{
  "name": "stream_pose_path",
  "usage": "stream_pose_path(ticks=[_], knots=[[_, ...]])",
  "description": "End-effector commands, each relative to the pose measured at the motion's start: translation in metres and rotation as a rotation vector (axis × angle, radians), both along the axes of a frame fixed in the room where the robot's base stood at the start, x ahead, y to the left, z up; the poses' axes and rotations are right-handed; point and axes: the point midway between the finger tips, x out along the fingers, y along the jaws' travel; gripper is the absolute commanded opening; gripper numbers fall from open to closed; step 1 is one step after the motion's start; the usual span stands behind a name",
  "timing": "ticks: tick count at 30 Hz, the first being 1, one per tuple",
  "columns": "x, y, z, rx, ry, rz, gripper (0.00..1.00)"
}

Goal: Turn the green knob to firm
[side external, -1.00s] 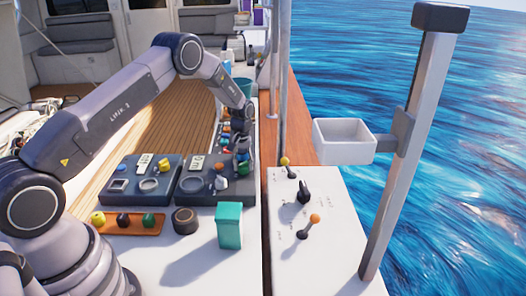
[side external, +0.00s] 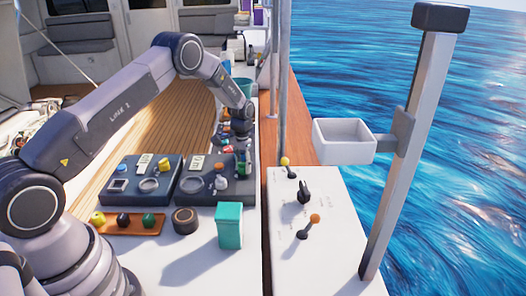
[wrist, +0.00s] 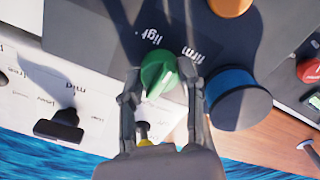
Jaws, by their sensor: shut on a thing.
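The green knob (wrist: 158,75) sits on the dark panel (wrist: 135,18) in the wrist view, with a raised ridge across its top. The word "firm" (wrist: 193,54) is printed beside it to the right, and "light" (wrist: 152,36) above it. I cannot tell exactly which mark the ridge points at. My gripper (wrist: 162,88) has one finger on each side of the knob and is shut on it. In the side external view my gripper (side external: 241,143) is at the far right of the panel, with a little green (side external: 248,157) beside it; the fingers are small and partly hidden.
A blue cylinder (wrist: 240,98) stands close to my right finger in the wrist view. A black lever (wrist: 62,127) is at left, an orange knob (wrist: 231,5) at top. In the side external view, a teal box (side external: 229,226) stands in front, with levers (side external: 304,194) at right.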

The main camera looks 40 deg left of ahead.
Motion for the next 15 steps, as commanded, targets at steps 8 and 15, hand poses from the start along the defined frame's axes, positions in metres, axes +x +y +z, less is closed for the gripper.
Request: stream_pose_path(ticks=[8, 15], knots=[[-0.0010, -0.0001, -0.0004, -0.001, 0.004, -0.260, 0.00], [-0.0012, 0.0000, -0.0005, 0.000, 0.004, -0.460, 0.00]])
